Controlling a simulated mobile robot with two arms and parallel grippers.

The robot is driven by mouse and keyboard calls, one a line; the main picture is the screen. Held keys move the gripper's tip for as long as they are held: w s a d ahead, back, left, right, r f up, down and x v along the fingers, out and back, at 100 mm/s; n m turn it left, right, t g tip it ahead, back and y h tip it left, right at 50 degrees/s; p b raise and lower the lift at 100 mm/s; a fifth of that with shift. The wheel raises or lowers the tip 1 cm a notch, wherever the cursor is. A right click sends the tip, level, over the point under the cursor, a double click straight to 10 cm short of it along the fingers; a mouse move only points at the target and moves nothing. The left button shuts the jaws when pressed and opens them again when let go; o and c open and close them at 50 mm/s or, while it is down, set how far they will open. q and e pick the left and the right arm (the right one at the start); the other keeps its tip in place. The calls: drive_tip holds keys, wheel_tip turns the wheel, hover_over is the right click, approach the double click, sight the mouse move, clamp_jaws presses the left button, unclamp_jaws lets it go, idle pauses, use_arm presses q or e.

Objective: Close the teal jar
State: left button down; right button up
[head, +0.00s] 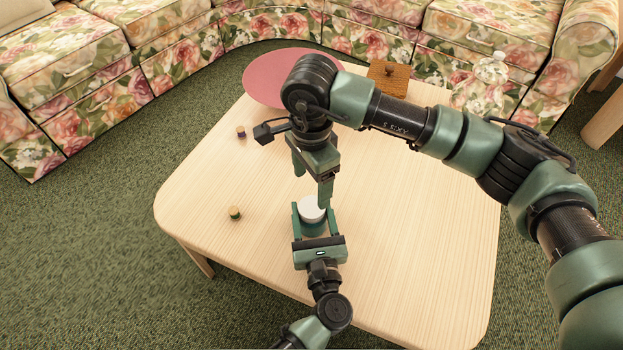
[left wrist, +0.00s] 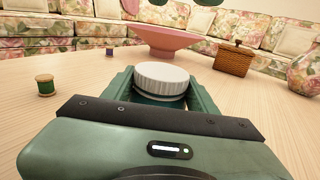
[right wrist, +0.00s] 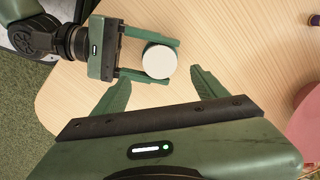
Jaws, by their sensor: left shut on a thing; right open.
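The teal jar (head: 315,229) stands upright on the table with a white ribbed lid (head: 311,209) on its top. My left gripper (head: 310,213) is shut on the jar's body from the near side. In the left wrist view the lid (left wrist: 162,76) sits over the jar (left wrist: 158,99) between the two fingers; I cannot tell whether it is screwed tight. My right gripper (head: 312,187) is open and empty, pointing down above the lid. In the right wrist view the round lid (right wrist: 159,61) lies between and just beyond its fingertips.
A pink bowl (head: 265,80) and a brown wicker basket (head: 388,76) stand at the table's far side. A green thread spool (head: 235,213) and a purple one (head: 241,132) stand to the left. A floral vase (head: 487,82) is at the far right. The table's right half is clear.

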sight(311, 207)
drive_tip(key=shift+f, duration=4)
drive_tip(key=c, duration=1.5)
drive_tip(key=m, duration=1)
drive_tip(key=o, duration=1.6)
